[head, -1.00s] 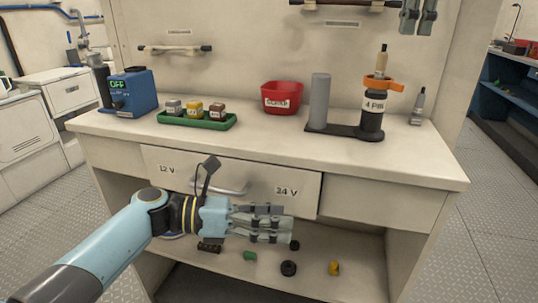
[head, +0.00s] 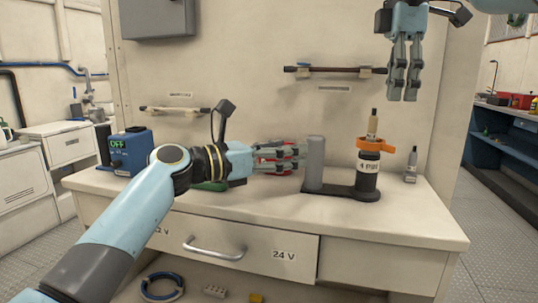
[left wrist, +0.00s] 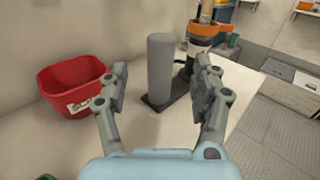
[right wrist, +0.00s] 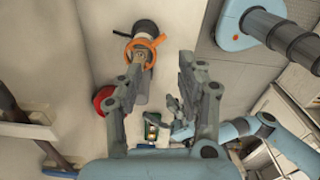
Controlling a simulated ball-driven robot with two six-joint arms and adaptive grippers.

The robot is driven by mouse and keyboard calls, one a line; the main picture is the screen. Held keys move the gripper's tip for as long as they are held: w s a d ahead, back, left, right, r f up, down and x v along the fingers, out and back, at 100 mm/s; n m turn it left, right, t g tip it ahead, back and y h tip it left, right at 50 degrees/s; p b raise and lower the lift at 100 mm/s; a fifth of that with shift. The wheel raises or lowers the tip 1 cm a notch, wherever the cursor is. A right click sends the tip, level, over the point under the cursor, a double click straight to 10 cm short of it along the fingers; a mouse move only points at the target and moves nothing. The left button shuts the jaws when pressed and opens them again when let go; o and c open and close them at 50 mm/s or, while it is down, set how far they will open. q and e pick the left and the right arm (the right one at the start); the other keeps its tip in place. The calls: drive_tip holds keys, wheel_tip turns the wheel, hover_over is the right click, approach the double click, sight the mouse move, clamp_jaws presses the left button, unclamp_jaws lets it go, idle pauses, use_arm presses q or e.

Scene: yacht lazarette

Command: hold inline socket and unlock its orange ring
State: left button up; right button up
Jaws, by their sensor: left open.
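The inline socket (head: 368,178) is a black cylinder labelled 4 PIN, upright on a dark base beside a grey post (head: 315,163). Its orange ring (head: 376,145) is at the top, with a tan plug (head: 373,123) standing in it. The ring also shows in the right wrist view (right wrist: 157,41). My left gripper (head: 300,157) is open and empty, just left of the post. In the left wrist view the post (left wrist: 160,72) appears between its fingers, with the socket behind the right finger. My right gripper (head: 405,97) is open and empty, pointing down above the socket, apart from it.
A red bin (left wrist: 72,87) stands left of the post, mostly hidden behind my left gripper in the head view. A blue device reading OFF (head: 130,152) is at the bench's left. A small grey plug (head: 411,165) stands right of the socket. The bench front (head: 400,222) is clear.

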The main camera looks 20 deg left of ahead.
use_arm(q)
drive_tip(key=x, duration=0.7)
clamp_jaws()
idle(0.3)
